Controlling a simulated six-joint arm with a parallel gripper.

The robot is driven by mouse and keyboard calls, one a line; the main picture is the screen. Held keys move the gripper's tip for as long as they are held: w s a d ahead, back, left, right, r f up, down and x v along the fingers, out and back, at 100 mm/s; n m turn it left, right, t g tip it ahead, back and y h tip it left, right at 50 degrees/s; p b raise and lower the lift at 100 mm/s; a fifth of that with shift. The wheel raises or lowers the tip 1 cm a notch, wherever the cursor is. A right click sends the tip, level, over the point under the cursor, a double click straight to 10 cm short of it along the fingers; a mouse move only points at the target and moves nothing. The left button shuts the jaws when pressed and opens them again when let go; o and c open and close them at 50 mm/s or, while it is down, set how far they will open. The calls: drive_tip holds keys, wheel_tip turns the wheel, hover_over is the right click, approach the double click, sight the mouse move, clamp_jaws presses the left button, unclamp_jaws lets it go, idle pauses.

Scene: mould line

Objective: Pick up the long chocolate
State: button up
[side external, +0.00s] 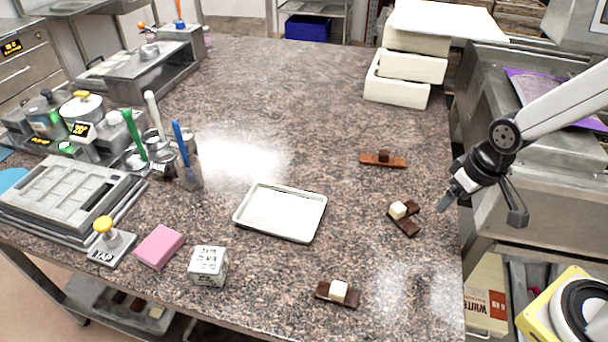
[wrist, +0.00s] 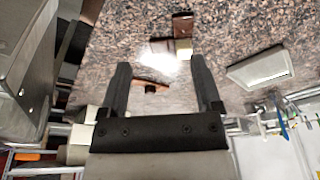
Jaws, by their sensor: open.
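Three brown chocolate bars lie on the granite counter in the side external view. A reddish-brown bar (side external: 398,163) with a small dark cube on it lies farthest back. A dark bar (side external: 406,227) with a cream cube and another dark piece beside it lies nearer my gripper. A third dark bar (side external: 323,291) with a cream cube lies at the front. My gripper (side external: 480,208) is open and empty, above and right of the counter's right edge. In the wrist view, the reddish-brown bar (wrist: 146,83) shows between my open fingers (wrist: 159,62), and a dark bar (wrist: 182,24) with a cream cube is beyond.
A white tray (side external: 281,213) lies mid-counter. White boxes (side external: 398,93) are stacked at the back right. A pink block (side external: 159,247), a printed cube (side external: 208,266), a mould (side external: 60,190) and tools stand at the left. The counter's back middle is clear.

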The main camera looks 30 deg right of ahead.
drive_tip(key=m+t+y, duration=0.6)
drive_tip(key=m+y, duration=0.5)
drive_tip(key=m, duration=1.5)
hover_over(404, 162)
drive_tip(key=shift+f, duration=0.45)
drive_tip(key=shift+f, duration=0.1)
drive_tip(key=shift+f, duration=2.8)
